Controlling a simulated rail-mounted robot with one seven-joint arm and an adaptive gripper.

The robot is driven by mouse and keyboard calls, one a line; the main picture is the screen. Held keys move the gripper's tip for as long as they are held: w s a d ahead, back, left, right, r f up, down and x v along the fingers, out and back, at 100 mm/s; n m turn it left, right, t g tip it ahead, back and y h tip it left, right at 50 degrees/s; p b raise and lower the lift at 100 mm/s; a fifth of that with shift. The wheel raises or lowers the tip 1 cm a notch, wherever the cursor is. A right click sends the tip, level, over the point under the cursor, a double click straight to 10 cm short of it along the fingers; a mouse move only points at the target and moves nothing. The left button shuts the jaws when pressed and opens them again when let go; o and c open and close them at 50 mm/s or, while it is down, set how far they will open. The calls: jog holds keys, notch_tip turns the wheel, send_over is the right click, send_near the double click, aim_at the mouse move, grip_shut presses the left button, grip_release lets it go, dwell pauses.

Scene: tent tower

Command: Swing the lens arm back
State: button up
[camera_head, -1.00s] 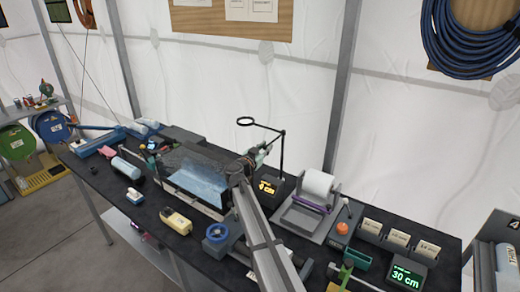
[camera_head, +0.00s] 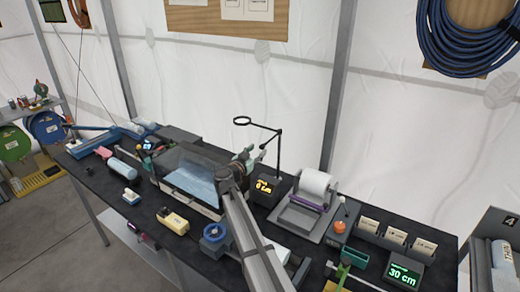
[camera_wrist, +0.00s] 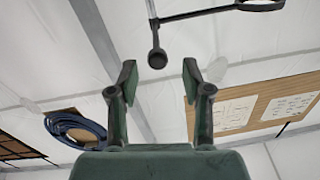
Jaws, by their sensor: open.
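The lens arm (camera_head: 262,126) is a thin black bar on an upright post, with a round ring lens (camera_head: 242,121) at its left end. It reaches left from the post, over the bench. In the wrist view the ring (camera_wrist: 260,5) is cut by the top edge, and a dark knob-ended post (camera_wrist: 157,57) shows beyond and between my fingertips. My gripper (camera_head: 257,152) is below the lens bar, left of the post. In the wrist view its two green fingers (camera_wrist: 159,77) are apart with nothing held between them. Contact with the lens arm is not visible.
A clear-hooded machine (camera_head: 190,180) stands left of my gripper. A display box (camera_head: 265,192) stands by the post's foot, with a white roll holder (camera_head: 306,205) to its right. Card holders (camera_head: 396,238) and a 30 cm display (camera_head: 403,275) sit farther right. A tent wall is behind.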

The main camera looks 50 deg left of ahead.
jog(key=v, duration=0.8)
